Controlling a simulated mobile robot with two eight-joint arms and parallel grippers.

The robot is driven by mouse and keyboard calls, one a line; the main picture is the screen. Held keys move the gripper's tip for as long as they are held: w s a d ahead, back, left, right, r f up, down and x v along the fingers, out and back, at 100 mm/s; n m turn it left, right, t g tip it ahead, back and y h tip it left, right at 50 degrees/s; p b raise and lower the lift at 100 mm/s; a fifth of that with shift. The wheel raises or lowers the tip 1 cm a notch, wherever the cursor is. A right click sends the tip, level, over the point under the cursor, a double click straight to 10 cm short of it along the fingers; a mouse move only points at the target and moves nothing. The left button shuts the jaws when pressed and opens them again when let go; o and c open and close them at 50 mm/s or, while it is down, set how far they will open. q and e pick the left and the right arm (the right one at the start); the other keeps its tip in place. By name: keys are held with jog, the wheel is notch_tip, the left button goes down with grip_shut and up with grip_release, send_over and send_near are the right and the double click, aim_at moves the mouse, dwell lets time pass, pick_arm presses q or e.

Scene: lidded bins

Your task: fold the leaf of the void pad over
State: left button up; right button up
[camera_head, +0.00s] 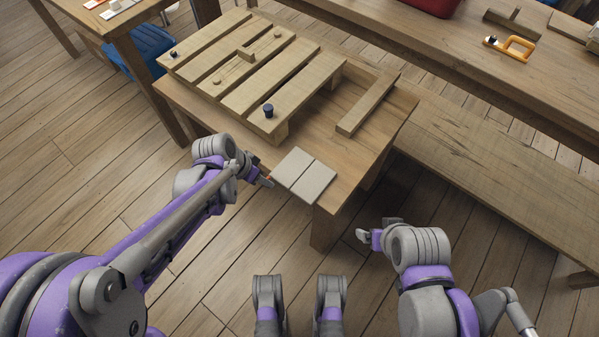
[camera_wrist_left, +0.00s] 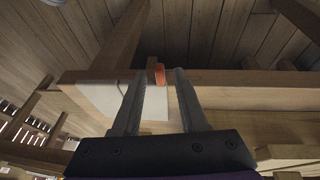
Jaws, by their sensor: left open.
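The void pad (camera_head: 303,176) is a pale grey pad of two flat panels with a dark seam between them. It lies on the near corner of the small wooden table; its pale surface also shows in the left wrist view (camera_wrist_left: 100,97). A small orange tab (camera_wrist_left: 160,74) sticks out at the pad's left edge. My left gripper (camera_head: 265,180) is at that edge, open, with the tab between its fingertips in the left wrist view; I cannot tell whether they touch it. My right gripper (camera_head: 364,236) hangs off the table to the right of the pad, its jaws unclear.
A slatted wooden rack (camera_head: 247,72) with small dark knobs stands behind the pad. A loose-looking wooden bar (camera_head: 367,104) lies right of it. A long bench (camera_head: 490,165) runs along the right. A farther table holds an orange-handled item (camera_head: 518,48). Bare table surrounds the pad's back.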

pick_arm(q)
jog(key=shift+f+b, duration=0.7)
jog(key=shift+f, duration=0.4)
dwell(0.8)
jog(key=shift+r, duration=0.1)
dwell(0.4)
grip_shut()
jog(key=shift+r+t+y+p, duration=0.5)
jog(key=shift+r+y+p, duration=0.1)
jog(key=shift+p, duration=0.1)
jog(key=shift+o, duration=0.2)
grip_release()
